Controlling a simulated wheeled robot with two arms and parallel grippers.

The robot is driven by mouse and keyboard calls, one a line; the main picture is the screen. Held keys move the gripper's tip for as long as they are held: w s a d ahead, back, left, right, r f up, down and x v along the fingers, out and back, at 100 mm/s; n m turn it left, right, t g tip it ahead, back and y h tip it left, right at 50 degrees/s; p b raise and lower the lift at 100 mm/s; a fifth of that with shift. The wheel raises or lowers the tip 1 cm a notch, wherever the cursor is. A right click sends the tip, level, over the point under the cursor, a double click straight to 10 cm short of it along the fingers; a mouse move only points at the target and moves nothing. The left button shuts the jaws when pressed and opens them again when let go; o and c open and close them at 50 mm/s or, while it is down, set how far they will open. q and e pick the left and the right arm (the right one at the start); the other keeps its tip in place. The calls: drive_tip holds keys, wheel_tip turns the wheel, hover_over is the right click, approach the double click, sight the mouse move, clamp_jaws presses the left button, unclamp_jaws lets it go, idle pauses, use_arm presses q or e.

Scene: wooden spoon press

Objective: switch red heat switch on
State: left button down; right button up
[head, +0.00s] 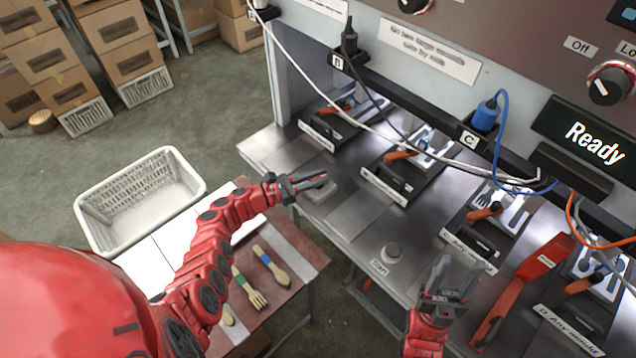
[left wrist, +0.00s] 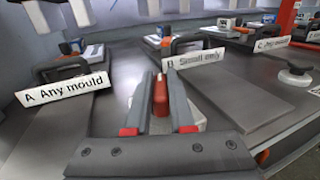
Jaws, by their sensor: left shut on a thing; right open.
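A red upright piece (left wrist: 160,95), which looks like the red heat switch, stands between my left gripper's fingers in the left wrist view. A pale grey base (left wrist: 195,112) shows beneath it. In the head view my left gripper (head: 308,181) is at this grey base (head: 319,193) near the front left of the metal bench. The fingers are shut on the red piece and mostly hide it there; no label on it is readable. My right gripper (head: 455,278) is open and empty over the bench, right of the round Start button (head: 391,251).
Mould stations with black handles line the bench, including A (left wrist: 65,92) and B (left wrist: 210,62). A dial with a red ring (head: 607,86) and a "Ready" display (head: 590,140) are at upper right. Loose cables hang across the bench. A white basket (head: 140,200) stands left.

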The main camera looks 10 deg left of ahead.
use_arm(q)
drive_tip(key=shift+f+m+g+h+b, duration=0.25)
drive_tip(key=shift+m+g+h+b, duration=0.4)
drive_tip(key=shift+g+b, duration=0.4)
drive_tip(key=shift+r+m+g+h+b, duration=0.25)
drive_tip(key=shift+m+g+b, duration=0.2)
drive_tip(key=shift+b, duration=0.5)
drive_tip(key=c, duration=0.8)
unclamp_jaws()
drive_tip(key=shift+s+a, duration=0.15)
drive_tip(key=shift+a, duration=0.3)
drive_tip(key=b+v, duration=0.2)
drive_tip(key=v, duration=1.4)
drive_tip(key=shift+s+a+b, duration=0.1)
drive_tip(key=shift+a+b, duration=0.1)
drive_tip(key=shift+b, duration=0.1)
